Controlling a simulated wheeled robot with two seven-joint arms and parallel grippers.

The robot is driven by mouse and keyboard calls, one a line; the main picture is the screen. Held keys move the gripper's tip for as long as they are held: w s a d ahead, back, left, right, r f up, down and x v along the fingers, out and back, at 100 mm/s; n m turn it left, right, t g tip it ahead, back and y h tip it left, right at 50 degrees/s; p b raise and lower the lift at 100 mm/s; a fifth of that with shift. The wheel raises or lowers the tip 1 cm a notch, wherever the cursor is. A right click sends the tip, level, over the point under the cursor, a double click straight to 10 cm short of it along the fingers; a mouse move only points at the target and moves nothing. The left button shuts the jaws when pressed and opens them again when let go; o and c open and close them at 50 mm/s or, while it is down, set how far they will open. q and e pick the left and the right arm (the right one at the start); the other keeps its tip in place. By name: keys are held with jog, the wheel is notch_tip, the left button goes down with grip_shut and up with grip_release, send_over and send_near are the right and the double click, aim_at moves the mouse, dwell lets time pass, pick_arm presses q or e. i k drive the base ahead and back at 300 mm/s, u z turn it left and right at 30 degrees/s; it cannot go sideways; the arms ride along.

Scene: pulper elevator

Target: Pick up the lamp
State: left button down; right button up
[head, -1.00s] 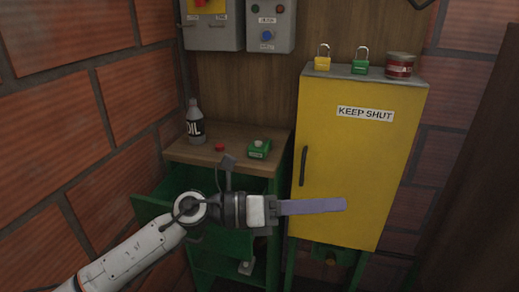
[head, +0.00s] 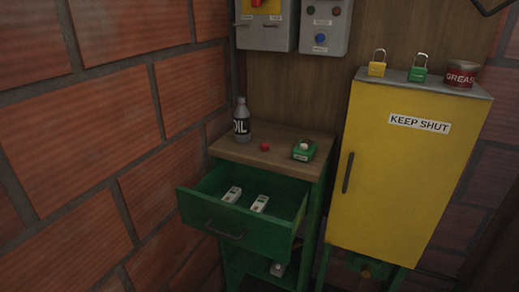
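No thing in view is plainly a lamp. A small green box with a pale round top (head: 304,150) sits on the right of the wooden bench top (head: 250,156); I cannot tell if it is the lamp. A small red round piece (head: 264,147) lies to its left. Two white devices, one left (head: 232,194) and one right (head: 260,203), lie in the open green drawer (head: 212,221). Another small pale object (head: 277,269) is on the shelf below, partly hidden. Neither of my grippers is in view.
An oil bottle (head: 242,121) stands at the bench's back left. A brick wall (head: 90,130) bounds the left.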

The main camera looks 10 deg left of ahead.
aim_at(297, 154)
jog(key=u, duration=2.15)
jog(key=k, duration=0.75)
jog(key=z, duration=1)
jog(key=i, duration=0.5)
